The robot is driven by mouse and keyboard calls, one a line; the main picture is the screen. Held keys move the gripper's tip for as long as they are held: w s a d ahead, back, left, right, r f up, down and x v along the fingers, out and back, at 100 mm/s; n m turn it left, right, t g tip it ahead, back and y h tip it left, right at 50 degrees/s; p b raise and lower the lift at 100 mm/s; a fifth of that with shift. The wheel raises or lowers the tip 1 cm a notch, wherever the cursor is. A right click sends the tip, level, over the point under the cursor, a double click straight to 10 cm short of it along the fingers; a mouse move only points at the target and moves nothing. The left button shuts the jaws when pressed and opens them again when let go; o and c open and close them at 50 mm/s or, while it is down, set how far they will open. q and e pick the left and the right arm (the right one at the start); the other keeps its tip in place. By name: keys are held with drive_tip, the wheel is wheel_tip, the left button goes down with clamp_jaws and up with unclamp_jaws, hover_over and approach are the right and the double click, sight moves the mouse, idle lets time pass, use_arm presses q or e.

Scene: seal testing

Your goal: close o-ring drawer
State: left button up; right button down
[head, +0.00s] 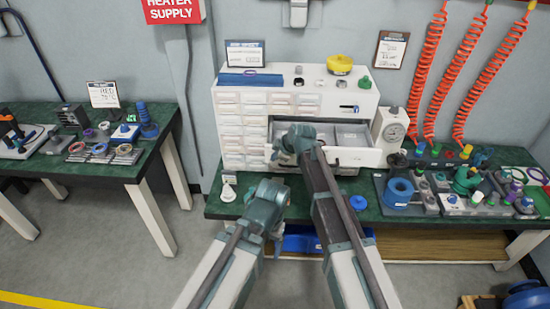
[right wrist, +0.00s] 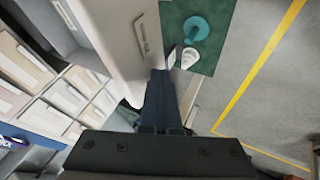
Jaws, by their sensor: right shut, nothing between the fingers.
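The white drawer cabinet (head: 242,130) stands on the green bench. Its wide drawer (head: 360,157) is pulled out on the right side, and its grey compartments show. My right gripper (head: 279,154) is at the left end of the drawer front, its fingers hard to make out there. In the right wrist view the fingers (right wrist: 158,110) are together and empty, right beside the white drawer front (right wrist: 147,50) with its handle plate. I cannot tell if they touch it. My left gripper (head: 262,220) hangs low before the bench edge, its fingers unclear.
A dial gauge (head: 392,128) stands close to the drawer's right end. A board of fittings (head: 440,190) fills the bench's right side. A small white funnel-like item (head: 228,191) and a blue disc (head: 358,202) lie near the front edge.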

approach(274, 131)
drive_tip(key=x, duration=0.5)
drive_tip(key=shift+w+a, duration=0.1)
drive_tip(key=shift+w, duration=0.05)
drive_tip(key=shift+w+r, duration=0.1)
drive_tip(key=shift+w, duration=0.05)
drive_tip(key=s, duration=0.4)
use_arm(q)
wheel_tip(274, 131, up, 8)
drive_tip(key=d+p, duration=0.1)
drive_tip(key=p, duration=0.7)
drive_tip(key=shift+d, duration=0.2)
use_arm(e)
drive_tip(key=v, duration=1)
drive_tip(key=shift+s, duration=0.3)
drive_tip(key=shift+s, duration=0.1)
